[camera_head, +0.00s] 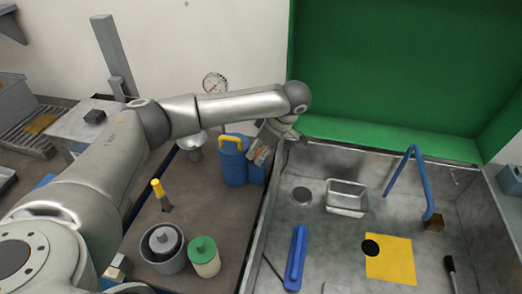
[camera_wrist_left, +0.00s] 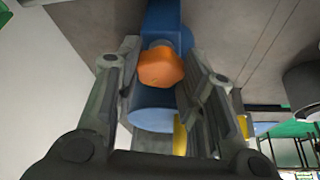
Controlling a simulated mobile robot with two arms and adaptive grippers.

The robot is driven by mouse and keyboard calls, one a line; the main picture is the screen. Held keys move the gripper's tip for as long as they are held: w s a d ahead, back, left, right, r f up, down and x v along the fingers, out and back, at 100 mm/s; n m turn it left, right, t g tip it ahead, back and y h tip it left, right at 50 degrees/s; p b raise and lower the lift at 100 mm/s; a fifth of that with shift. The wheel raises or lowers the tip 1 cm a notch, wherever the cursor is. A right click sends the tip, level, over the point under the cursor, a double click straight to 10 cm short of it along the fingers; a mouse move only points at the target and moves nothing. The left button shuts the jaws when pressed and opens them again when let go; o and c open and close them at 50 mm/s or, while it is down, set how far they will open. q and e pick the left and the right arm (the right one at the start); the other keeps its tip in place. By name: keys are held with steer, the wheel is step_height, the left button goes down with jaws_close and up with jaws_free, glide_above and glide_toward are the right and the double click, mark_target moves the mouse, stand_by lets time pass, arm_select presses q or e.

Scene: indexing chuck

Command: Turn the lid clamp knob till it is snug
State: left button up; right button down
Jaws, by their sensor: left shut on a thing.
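The orange knob (camera_wrist_left: 160,67) shows in the left wrist view, against a blue body (camera_wrist_left: 152,112) with a yellow part (camera_wrist_left: 180,134) near it. My left gripper (camera_wrist_left: 166,75) is shut on the knob, one finger at each side of it. In the head view, my left gripper (camera_head: 260,152) reaches down beside the blue canister (camera_head: 233,164) with a yellow handle (camera_head: 231,141) on its top. In the head view the knob is mostly hidden by the fingers. My right gripper is in neither view.
A grey pot (camera_head: 163,248), a green-lidded jar (camera_head: 204,256) and a yellow-handled tool (camera_head: 160,190) stand on the brown bench. A metal basin (camera_head: 320,245) with a blue arched bar (camera_head: 409,175) and a yellow sheet (camera_head: 390,262) lies to the right. A green panel (camera_head: 390,60) rises behind it.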

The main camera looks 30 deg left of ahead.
arm_select(q)
steer(key=o, duration=1)
steer(key=shift+o, duration=0.2)
steer(key=v, duration=1.2)
